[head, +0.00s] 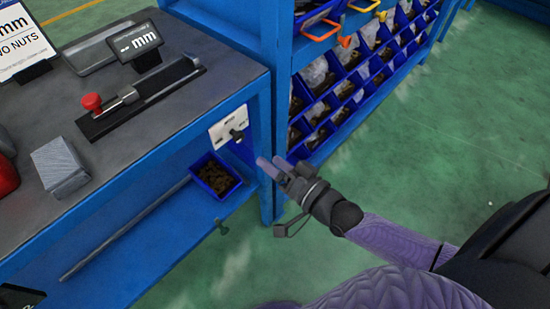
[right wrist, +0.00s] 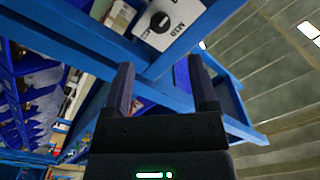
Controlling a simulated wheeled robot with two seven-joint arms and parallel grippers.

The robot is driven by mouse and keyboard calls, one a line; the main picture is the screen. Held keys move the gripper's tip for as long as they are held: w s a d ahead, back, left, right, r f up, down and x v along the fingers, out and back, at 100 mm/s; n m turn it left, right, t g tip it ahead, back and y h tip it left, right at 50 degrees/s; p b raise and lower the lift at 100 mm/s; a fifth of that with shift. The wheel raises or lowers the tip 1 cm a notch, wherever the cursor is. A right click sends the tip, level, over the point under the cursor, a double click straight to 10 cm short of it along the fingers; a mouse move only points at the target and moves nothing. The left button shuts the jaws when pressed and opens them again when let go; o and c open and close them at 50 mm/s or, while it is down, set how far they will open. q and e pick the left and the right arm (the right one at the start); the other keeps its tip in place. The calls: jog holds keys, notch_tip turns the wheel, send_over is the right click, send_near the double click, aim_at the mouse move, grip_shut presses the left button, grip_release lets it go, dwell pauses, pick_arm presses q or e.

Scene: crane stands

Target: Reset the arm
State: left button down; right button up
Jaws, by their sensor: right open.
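My right gripper (head: 270,167) is in the middle of the head view, its arm coming in from the lower right. Its fingers point left toward the blue bench's front corner post. In the right wrist view the two dark fingers (right wrist: 162,88) stand apart with nothing between them. A white switch plate with a black knob (head: 228,129) is on the bench side, just beyond the fingertips; it also shows in the right wrist view (right wrist: 175,18). I cannot tell whether a finger touches the post. My left gripper is not in view.
The grey-topped workbench (head: 190,100) holds a red-knobbed tool (head: 110,106), a grey block (head: 60,168) and signs. A blue bin of brown parts (head: 215,175) sits on the lower shelf. Racks of blue bins (head: 345,90) stand behind. Green floor (head: 460,120) at the right is clear.

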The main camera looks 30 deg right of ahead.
jog(key=shift+f, duration=0.1)
dwell(0.3)
jog(key=s+d+f+n+g+h+p, duration=0.1)
jog(key=s+d+f+n+g+h, duration=0.2)
jog(key=s+f, duration=0.6)
jog(key=s+d+f+n+g+h+p, duration=0.1)
jog(key=s+d+f+g+h, duration=0.15)
jog(key=s+f+g, duration=0.65)
jog(key=s+f+n+g, duration=0.1)
jog(key=s+f, duration=0.4)
jog(key=s, duration=0.5)
jog(key=s+f+n+g+h+p, duration=0.1)
jog(key=s+f+g, duration=0.3)
jog(key=s, duration=0.6)
jog(key=shift+s+a+f+n+g, duration=0.3)
jog(key=shift+f+n, duration=0.3)
jog(key=shift+n, duration=0.2)
jog(key=shift+h, duration=0.25)
